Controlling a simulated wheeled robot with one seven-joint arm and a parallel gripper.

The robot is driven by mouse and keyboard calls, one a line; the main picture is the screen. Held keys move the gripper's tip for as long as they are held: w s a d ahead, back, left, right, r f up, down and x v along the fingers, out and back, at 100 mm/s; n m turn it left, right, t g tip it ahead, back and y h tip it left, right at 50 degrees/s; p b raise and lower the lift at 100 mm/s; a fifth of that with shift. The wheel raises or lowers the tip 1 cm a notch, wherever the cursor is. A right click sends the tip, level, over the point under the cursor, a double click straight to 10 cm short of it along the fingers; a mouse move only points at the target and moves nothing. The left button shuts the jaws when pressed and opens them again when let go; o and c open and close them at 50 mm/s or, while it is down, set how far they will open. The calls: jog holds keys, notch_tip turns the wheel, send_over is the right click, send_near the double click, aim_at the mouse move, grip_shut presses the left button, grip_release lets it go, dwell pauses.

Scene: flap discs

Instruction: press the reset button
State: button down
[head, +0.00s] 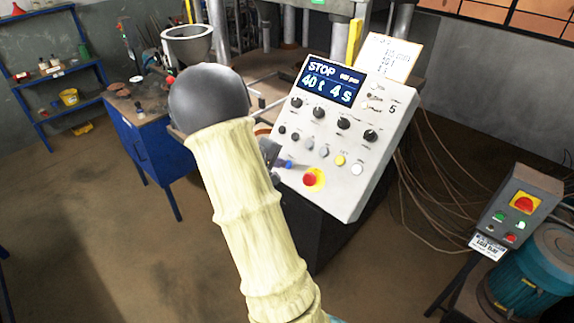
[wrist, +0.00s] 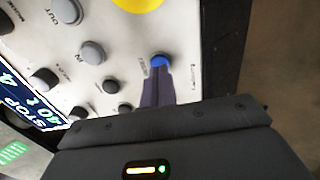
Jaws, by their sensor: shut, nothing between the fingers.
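The control panel (head: 345,190) is a tilted white box with a display reading STOP, 40 t and 4 s. A blue button (wrist: 160,60) sits near its lower left edge; in the head view it shows as a small blue spot (head: 288,163). The small label beside it is too small to read, so I cannot confirm it is the reset button. My gripper (wrist: 157,75) is shut and empty, its fingertips right at the blue button and covering its near part. I cannot tell whether they touch. In the head view my arm hides most of the gripper.
A red button on a yellow disc (head: 311,179) lies close right of the blue one, with grey, yellow and white buttons and black knobs (head: 343,123) around. A blue workbench (head: 150,150) stands left. Cables and a motor with a switch box (head: 518,207) are at right.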

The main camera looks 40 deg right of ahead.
jog(key=shift+d+f+b, duration=0.5)
jog(key=shift+d+b, duration=0.05)
jog(key=shift+b, duration=0.45)
dwell(1.0)
dwell(0.5)
jog(key=p+v, duration=0.2)
jog(key=v, duration=0.6)
dwell(0.7)
dwell(0.4)
jog(key=s+a+f+t+y, duration=0.1)
jog(key=s+a+y, duration=0.4)
jog(key=a, duration=0.8)
jog(key=s+a+f+t+y, duration=0.1)
jog(key=s+a+y, duration=0.4)
jog(key=a, duration=0.8)
jog(key=s+f, duration=0.1)
jog(key=s, duration=0.1)
jog(key=shift+s+a+m, duration=0.25)
jog(key=shift+a+m, duration=0.05)
jog(key=shift+m, duration=0.1)
